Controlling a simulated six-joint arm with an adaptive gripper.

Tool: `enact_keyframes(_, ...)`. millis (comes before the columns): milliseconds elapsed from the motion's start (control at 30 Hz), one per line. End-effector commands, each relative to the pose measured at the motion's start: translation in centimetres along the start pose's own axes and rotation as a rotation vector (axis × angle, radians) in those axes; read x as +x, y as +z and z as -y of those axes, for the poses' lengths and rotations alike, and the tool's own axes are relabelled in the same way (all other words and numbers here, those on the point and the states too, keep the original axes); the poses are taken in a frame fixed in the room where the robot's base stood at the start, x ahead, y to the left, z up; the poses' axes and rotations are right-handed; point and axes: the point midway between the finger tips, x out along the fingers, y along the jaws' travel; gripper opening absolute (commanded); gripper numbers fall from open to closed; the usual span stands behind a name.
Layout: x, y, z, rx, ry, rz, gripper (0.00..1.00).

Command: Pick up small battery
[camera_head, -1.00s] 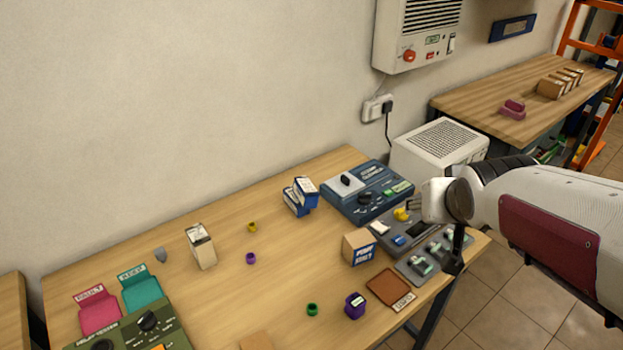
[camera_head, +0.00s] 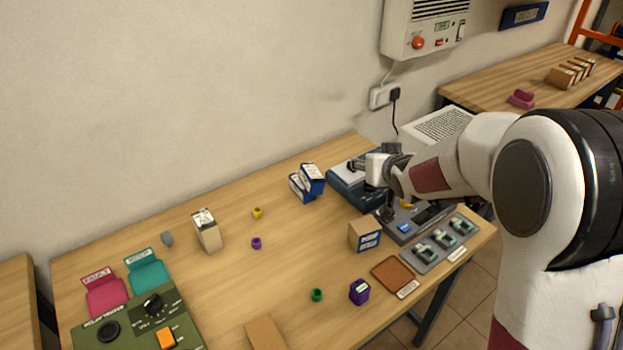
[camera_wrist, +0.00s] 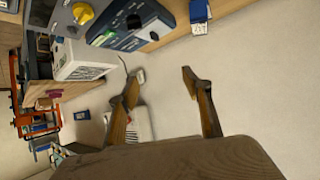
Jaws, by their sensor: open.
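Several battery-like blocks stand on the wooden bench (camera_head: 225,290) in the head view, and I cannot tell which one is the small battery. A purple block (camera_head: 359,292) is near the front edge. A tan block with a blue label (camera_head: 364,235) is behind it. In the head view my arm's end hangs over the blue device.
A blue device (camera_head: 345,190) and a grey panel with switches (camera_head: 440,242) fill the bench's right end. A brown pad (camera_head: 392,274) lies in front. Small yellow (camera_head: 257,212), purple (camera_head: 256,243) and green (camera_head: 316,294) rings are scattered. A green tester (camera_head: 130,325) is front left.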

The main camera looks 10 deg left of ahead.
Motion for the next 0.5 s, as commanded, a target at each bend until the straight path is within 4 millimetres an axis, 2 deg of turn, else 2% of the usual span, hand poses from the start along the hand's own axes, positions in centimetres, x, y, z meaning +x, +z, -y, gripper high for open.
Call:
enact_keyframes(100,2.6,0.7,1.4,-0.003,-0.038,-0.019,0.49)
enact_keyframes(500,10.1,3.7,6.5,0.0,-0.182,-0.093,0.49)
